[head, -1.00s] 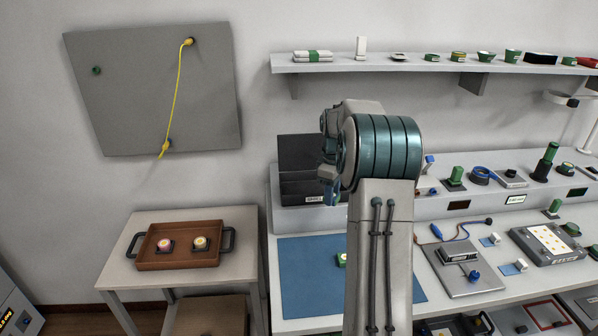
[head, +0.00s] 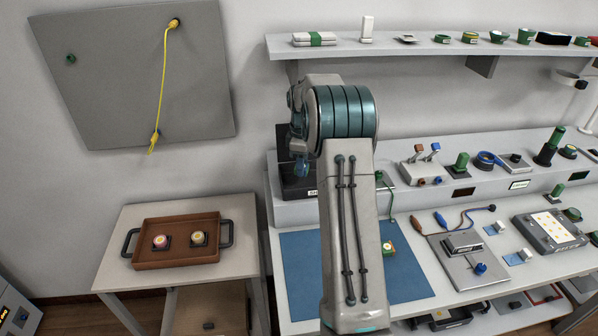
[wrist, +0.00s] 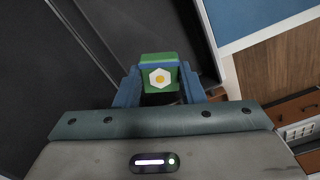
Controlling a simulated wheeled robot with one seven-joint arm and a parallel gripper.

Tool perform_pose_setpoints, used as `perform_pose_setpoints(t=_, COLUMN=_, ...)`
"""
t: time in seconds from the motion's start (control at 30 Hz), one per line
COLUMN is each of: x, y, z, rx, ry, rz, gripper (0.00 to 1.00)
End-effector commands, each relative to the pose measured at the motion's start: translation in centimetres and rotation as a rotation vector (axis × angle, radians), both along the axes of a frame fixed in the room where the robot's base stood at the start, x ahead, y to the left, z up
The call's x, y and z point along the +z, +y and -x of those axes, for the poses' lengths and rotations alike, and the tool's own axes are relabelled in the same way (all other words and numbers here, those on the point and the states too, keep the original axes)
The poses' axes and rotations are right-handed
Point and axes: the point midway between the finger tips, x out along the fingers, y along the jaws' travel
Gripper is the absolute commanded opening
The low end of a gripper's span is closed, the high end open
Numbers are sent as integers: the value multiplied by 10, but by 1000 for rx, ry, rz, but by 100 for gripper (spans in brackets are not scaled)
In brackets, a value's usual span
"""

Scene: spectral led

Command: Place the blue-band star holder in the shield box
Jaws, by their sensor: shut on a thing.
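My gripper (wrist: 158,90) is shut on a green holder with a blue band (wrist: 158,62) in the wrist view. A pale hexagon with a yellow centre faces the camera. Dark panels, which look like the shield box (wrist: 45,65), lie behind and left of it; I cannot tell whether the holder is inside or above the box. In the head view the black shield box (head: 291,180) stands at the bench's left end, its label partly covered by my arm. My gripper's blue fingers (head: 301,166) hang in front of it; the holder is not discernible there.
Another holder (head: 388,248) lies on the blue mat (head: 300,275). A brown tray (head: 178,260) with two round-topped pieces sits on the side table at left. A wall shelf (head: 400,48) runs above the bench. Switches and devices fill the bench's right side.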

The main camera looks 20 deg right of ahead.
Motion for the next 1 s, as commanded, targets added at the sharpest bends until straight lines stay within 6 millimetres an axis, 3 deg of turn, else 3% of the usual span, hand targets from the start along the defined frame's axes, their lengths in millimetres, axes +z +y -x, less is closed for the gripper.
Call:
perform_pose_setpoints(t=0.17, x=-9, y=8, z=-5, rx=-1, ry=1, rz=0, gripper=14)
perform_pose_setpoints(t=0.43, x=-43, y=8, z=-5, rx=-1, ry=1, rz=0, gripper=14)
perform_pose_setpoints(t=0.83, x=-51, y=8, z=-5, rx=-1, ry=-1, rz=1, gripper=14)
perform_pose_setpoints(t=0.87, x=-49, y=8, z=-5, rx=-1, ry=-1, rz=1, gripper=44)
perform_pose_setpoints(t=0.9, x=-49, y=8, z=-5, rx=-1, ry=-1, rz=1, gripper=55)
perform_pose_setpoints(t=1.0, x=-49, y=8, z=-5, rx=-1, ry=-1, rz=1, gripper=57)
